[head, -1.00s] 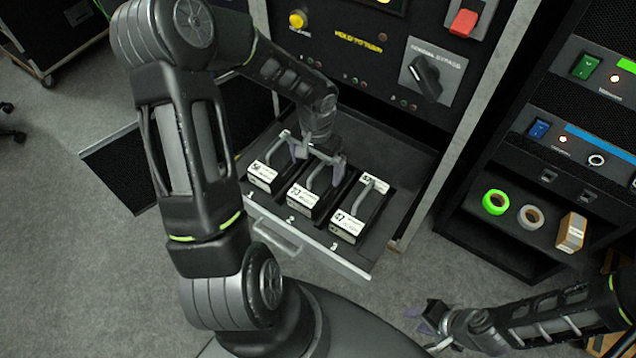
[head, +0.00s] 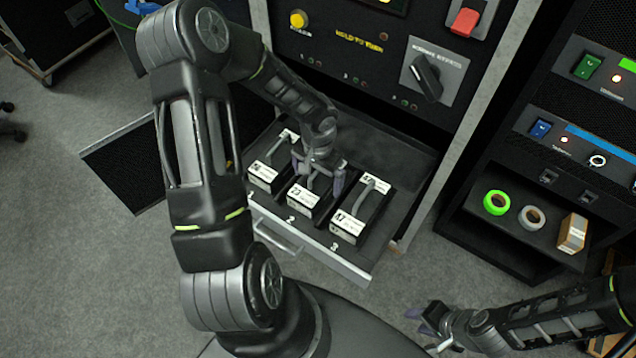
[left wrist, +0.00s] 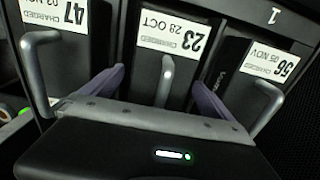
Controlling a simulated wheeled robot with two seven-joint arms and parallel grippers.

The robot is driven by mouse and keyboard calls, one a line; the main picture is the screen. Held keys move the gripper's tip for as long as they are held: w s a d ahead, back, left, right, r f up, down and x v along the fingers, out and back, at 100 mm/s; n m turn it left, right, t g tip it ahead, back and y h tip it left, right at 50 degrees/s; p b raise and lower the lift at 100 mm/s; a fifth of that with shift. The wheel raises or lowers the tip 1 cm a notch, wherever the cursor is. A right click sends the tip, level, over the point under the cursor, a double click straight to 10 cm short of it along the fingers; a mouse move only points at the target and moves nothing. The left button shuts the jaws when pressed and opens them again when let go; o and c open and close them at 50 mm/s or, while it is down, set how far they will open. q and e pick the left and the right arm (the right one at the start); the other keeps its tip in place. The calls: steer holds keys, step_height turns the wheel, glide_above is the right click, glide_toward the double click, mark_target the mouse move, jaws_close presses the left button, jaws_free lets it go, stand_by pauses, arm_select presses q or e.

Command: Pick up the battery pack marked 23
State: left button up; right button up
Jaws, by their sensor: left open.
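The battery pack marked 23 (head: 303,198) sits in the middle slot of an open drawer, at the number 2. Its label also shows upside down in the left wrist view (left wrist: 178,35), with its grey upright handle (left wrist: 166,78) below. My left gripper (head: 318,176) is over this pack with its fingers apart. In the left wrist view the purple fingertips (left wrist: 160,92) stand on either side of the handle, with gaps visible on both sides. My right gripper (head: 422,322) is off at the lower right, its purple tips apart and empty.
Pack 56 (head: 262,175) stands to the left and pack 47 (head: 347,228) to the right, each with a raised handle close to my left fingers. The drawer (head: 355,268) projects from a cabinet panel with knobs (head: 425,78). A shelf (head: 515,232) with tape rolls is at right.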

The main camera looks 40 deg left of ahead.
stand_by(0.4)
arm_select(q)
steer(key=shift+w, duration=0.1)
jaws_close()
stand_by(0.8)
steer(key=shift+r, duration=0.15)
step_height(320, 180, up, 10)
steer(key=shift+f+p, duration=0.1)
steer(key=shift+p, duration=0.4)
stand_by(0.5)
